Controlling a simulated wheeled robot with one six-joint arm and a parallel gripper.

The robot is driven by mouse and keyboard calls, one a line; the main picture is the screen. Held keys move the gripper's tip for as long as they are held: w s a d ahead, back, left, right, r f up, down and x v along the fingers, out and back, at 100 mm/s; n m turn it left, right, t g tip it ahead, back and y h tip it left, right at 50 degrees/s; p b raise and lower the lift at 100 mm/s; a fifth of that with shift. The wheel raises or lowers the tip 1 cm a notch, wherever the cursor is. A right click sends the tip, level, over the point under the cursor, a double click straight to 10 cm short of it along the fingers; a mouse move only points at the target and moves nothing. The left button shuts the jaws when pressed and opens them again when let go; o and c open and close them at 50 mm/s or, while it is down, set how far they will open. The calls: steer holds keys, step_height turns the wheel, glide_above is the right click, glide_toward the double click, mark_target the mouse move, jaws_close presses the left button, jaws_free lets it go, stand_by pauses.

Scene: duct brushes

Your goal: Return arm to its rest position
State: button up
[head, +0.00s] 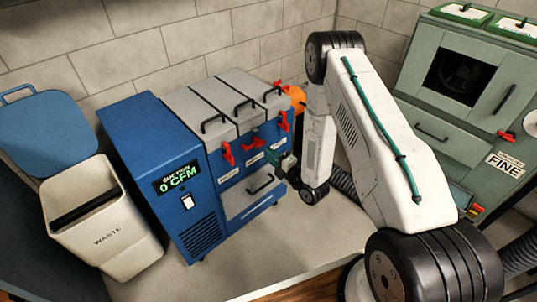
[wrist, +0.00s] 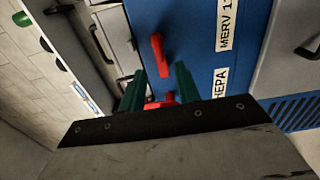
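My white arm reaches over the bench, and my gripper (head: 281,160) is at the front of the blue suction cabinet (head: 150,165), near its right side. In the wrist view my gripper (wrist: 159,88) shows two dark green fingers standing apart. A red latch (wrist: 157,54) lies beyond the fingertips on the blue face. Another red part (wrist: 160,104) shows in the gap between the fingers; whether they touch it is unclear. The cabinet display reads 0 CFM. Labels reading HEPA (wrist: 218,84) and MERV are visible beside the gripper.
An orange round part (head: 296,98) sits behind my arm. Bare bench (head: 230,260) lies in front.

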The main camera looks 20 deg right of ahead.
stand_by(0.4)
steer(key=s+d+f+m+g+h, duration=0.45)
steer(key=f+m+g, duration=0.35)
steer(key=g, duration=0.2)
steer(key=s+d+r+m+g+h, duration=0.15)
steer(key=s+r+m+g, duration=0.4)
steer(key=r, duration=0.75)
steer(key=s+d+r+m+g+h, duration=0.1)
steer(key=s+r+m+g+h, duration=0.1)
steer(key=s+r+m, duration=0.65)
steer(key=s+a+r+t, duration=0.1)
steer(key=s+a+r, duration=0.1)
steer(key=s+r, duration=0.7)
steer(key=s+a+r+t+y, duration=0.1)
steer(key=s+a+r, duration=0.2)
steer(key=s+r, duration=0.7)
step_height(320, 180, up, 8)
steer(key=shift+a+f+m, duration=0.1)
steer(key=shift+a+m, duration=0.1)
steer(key=shift+m, duration=0.1)
